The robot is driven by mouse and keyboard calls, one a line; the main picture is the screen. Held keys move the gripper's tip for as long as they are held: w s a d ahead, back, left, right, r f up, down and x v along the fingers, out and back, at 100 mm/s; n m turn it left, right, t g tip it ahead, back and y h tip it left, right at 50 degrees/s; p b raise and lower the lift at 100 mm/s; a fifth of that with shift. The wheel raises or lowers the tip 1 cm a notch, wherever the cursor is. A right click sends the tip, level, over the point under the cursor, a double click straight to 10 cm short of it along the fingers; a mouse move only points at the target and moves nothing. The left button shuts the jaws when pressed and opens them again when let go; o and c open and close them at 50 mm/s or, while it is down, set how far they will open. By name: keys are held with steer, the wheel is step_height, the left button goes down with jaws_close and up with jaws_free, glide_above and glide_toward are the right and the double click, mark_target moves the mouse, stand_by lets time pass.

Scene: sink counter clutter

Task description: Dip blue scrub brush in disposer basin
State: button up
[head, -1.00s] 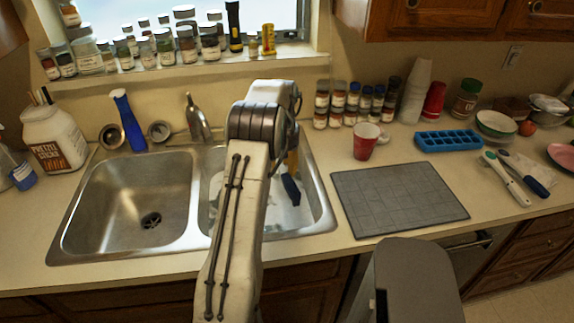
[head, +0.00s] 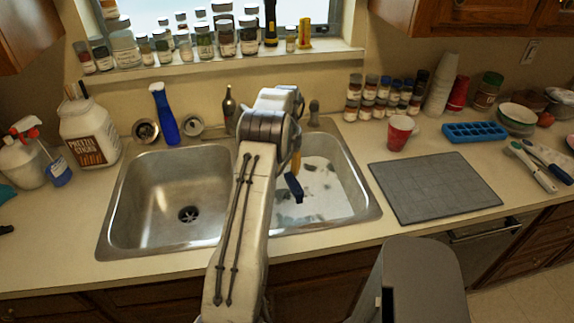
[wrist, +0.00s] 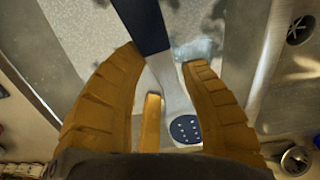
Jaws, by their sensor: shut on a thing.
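My gripper (head: 296,162) hangs over the right basin, largely hidden behind my arm in the head view. In the wrist view its yellow fingers (wrist: 160,60) are closed around the blue scrub brush (wrist: 146,24). The brush has a dark blue part, a pale grey shaft and a blue end with white dots. In the head view its blue part (head: 294,187) shows below the gripper, over the right basin. The left basin (head: 150,200) is empty with an open drain (head: 188,214). The right basin (head: 345,222) has a whitish, patchy bottom. I cannot tell which one is the disposer basin.
A divider separates the basins. A faucet (head: 229,108) stands behind them, with a blue bottle (head: 166,115) and a pretzel jar (head: 88,130) to the left. Right of the sink are a grey mat (head: 432,188), a red cup (head: 399,132) and a blue ice tray (head: 474,132).

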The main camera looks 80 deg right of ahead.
steer(key=shift+f+b, duration=6.3)
steer(key=shift+f, duration=3.35)
steer(key=shift+f, duration=0.1)
steer(key=shift+a, duration=0.25)
steer(key=shift+a+b, duration=0.4)
steer(key=shift+d, duration=0.15)
steer(key=shift+d+p, duration=0.3)
steer(key=shift+d, duration=0.2)
steer(key=shift+a, duration=0.3)
steer(key=shift+a+b, duration=0.15)
steer(key=shift+b, duration=0.15)
steer(key=shift+a, duration=0.2)
